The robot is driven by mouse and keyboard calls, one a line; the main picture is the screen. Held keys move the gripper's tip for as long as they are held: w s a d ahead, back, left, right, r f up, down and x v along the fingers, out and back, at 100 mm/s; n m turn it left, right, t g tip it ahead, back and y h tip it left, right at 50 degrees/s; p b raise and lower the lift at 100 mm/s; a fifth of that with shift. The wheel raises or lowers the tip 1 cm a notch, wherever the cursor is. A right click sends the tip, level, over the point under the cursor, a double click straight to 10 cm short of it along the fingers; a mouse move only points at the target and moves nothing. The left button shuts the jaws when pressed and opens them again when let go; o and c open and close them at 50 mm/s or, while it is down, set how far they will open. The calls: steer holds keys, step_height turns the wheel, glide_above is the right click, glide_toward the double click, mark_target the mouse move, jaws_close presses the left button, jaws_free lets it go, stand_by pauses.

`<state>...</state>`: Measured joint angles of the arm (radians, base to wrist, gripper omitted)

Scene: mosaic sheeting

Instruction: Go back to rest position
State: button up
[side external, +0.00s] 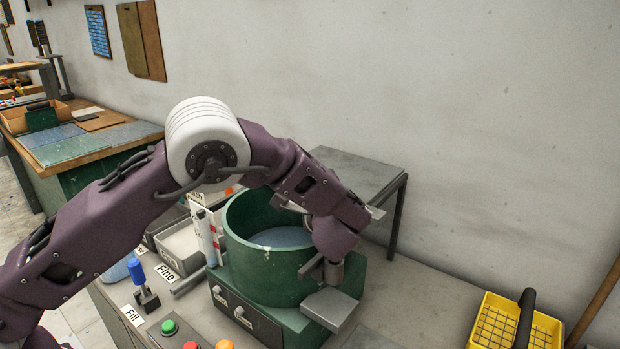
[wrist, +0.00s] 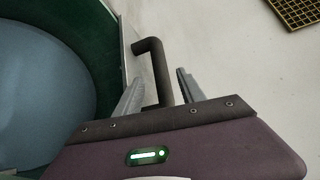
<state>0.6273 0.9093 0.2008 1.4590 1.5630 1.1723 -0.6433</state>
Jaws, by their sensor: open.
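My gripper (wrist: 162,72) is open in the wrist view, its two grey fingers standing apart. A dark bent handle (wrist: 153,48) at the rim of the green drum rises between the fingers; I cannot tell whether either finger touches it. In the side external view my purple wrist hangs low over the right side of the green drum (side external: 262,262), and it mostly hides the fingertips. The drum also shows at the left of the wrist view (wrist: 88,40), with a blue-grey surface inside.
A grey side table (side external: 355,172) stands behind. A yellow basket (side external: 515,322) is at right. Colored buttons (side external: 170,327) and a blue-topped lever (side external: 137,271) are in front.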

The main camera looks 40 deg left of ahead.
steer(key=s+a+r+n+g+h, duration=0.1)
steer(key=s+a+r+n+g, duration=0.15)
steer(key=s, duration=0.45)
steer(key=s+a+r+n+g+h, duration=0.2)
steer(key=s+a+g, duration=0.15)
steer(key=s, duration=0.45)
steer(key=s+a+r+n+g+h, duration=0.1)
steer(key=s+a+r+n+g, duration=0.15)
steer(key=s, duration=0.45)
steer(key=s+d+n+t+h, duration=0.1)
steer(key=s+d+h, duration=0.2)
steer(key=s, duration=0.6)
steer(key=s+d+n+t+h, duration=0.1)
steer(key=s+d+h, duration=0.3)
steer(key=s, duration=0.5)
steer(key=shift+d+f+n+h, duration=0.15)
steer(key=shift+d+n+h, duration=0.15)
steer(key=shift+d+n, duration=0.55)
